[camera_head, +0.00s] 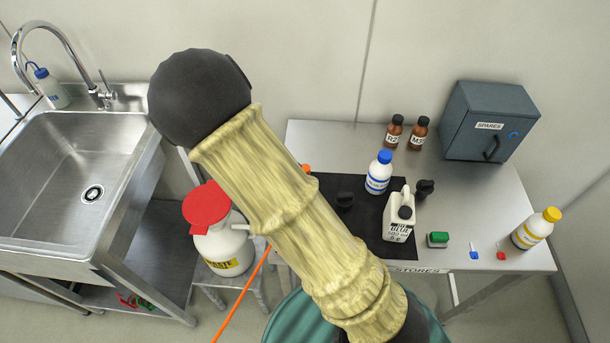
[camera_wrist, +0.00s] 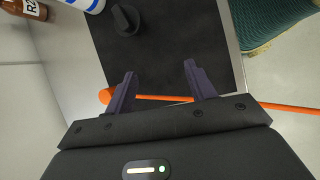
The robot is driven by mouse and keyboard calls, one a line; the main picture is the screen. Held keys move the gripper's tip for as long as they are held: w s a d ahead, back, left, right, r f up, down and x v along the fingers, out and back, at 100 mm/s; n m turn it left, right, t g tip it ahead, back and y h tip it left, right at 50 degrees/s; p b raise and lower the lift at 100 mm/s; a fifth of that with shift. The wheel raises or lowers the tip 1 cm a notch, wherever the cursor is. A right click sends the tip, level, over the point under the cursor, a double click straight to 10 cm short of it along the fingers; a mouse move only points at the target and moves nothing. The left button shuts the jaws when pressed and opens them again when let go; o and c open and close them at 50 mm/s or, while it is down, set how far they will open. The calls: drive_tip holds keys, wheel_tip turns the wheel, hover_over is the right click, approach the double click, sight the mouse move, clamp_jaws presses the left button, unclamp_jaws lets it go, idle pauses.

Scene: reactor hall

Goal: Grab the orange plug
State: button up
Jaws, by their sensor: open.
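In the head view a bit of orange (camera_head: 305,168) shows beside my sleeved arm, which hides my gripper and most of the plug.
A black mat (camera_head: 330,185) on the steel table holds a black knob (camera_head: 345,200), a blue-capped bottle (camera_head: 378,173) and a white jug (camera_head: 398,220). A red-lidded waste can (camera_head: 220,245) stands left of my arm. A grey spares cabinet (camera_head: 488,120) is at the back right.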

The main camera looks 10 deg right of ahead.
drive_tip(key=w+a+n+t+h+b, duration=0.1)
drive_tip(key=w+a+n+t+h, duration=0.5)
drive_tip(key=a+n, duration=0.3)
drive_tip(key=shift+w+n+t, duration=0.3)
drive_tip(key=shift+w+n, duration=0.3)
drive_tip(key=shift+n, duration=0.3)
drive_tip(key=shift+f, duration=0.1)
drive_tip(key=p+x, duration=0.1)
drive_tip(key=x, duration=1)
drive_tip(key=shift+d+f, duration=0.15)
drive_tip(key=shift+d, duration=0.2)
drive_tip(key=shift+w+d, duration=0.1)
drive_tip(key=x, duration=0.5)
drive_tip(key=shift+w+d+f+p, duration=0.15)
drive_tip(key=shift+d+p, duration=0.1)
drive_tip(key=shift+p, duration=0.15)
